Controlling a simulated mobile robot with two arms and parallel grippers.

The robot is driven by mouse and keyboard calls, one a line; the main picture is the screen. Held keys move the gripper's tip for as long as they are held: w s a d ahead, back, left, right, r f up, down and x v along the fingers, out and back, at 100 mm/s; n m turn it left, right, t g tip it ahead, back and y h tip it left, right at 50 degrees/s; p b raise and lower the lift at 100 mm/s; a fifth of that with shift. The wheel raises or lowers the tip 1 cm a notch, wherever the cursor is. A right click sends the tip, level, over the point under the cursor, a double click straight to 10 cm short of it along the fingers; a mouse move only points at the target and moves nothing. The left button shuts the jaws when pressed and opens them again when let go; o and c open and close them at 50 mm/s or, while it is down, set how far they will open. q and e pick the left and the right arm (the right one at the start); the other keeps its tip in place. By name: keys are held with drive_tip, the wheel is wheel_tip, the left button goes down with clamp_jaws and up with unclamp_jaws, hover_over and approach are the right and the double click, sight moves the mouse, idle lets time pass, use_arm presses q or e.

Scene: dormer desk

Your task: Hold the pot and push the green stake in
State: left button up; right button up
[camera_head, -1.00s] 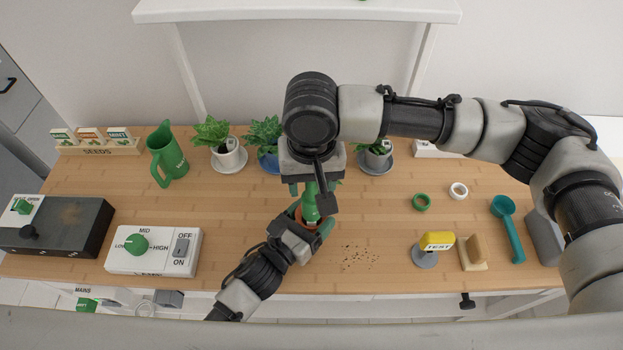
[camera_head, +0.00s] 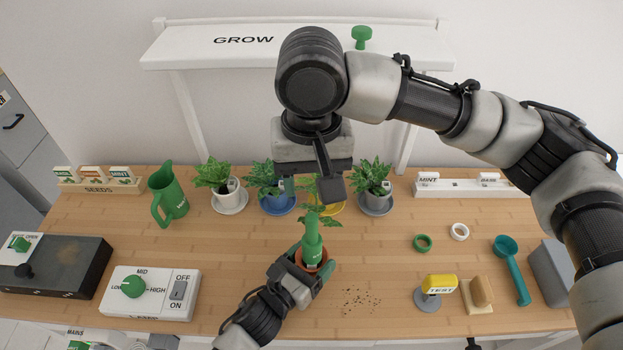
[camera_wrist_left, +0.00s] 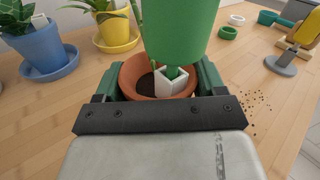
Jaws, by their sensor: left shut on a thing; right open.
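A terracotta pot (camera_head: 311,259) with dark soil stands near the front middle of the desk; it also shows in the left wrist view (camera_wrist_left: 132,75). My left gripper (camera_head: 305,275) is shut on the pot, its green fingers at either side. The green stake (camera_head: 312,236) stands upright in the pot; its thick green upper part (camera_wrist_left: 180,32) fills the top of the left wrist view. A white tag (camera_wrist_left: 171,82) sits at its narrow lower part. My right gripper (camera_head: 314,172) is open above the stake, apart from it; its fingertips are mostly hidden.
Potted plants on saucers stand behind, including a blue pot (camera_wrist_left: 42,46) and a yellow pot (camera_wrist_left: 117,32). A green jug (camera_head: 170,193) and a control box (camera_head: 152,293) are left. A yellow TEST piece (camera_head: 439,284) and teal scoop (camera_head: 511,270) are right. Crumbs (camera_head: 360,300) lie nearby.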

use_arm(q)
drive_tip(key=o, duration=1.1)
drive_tip(key=shift+s, duration=0.1)
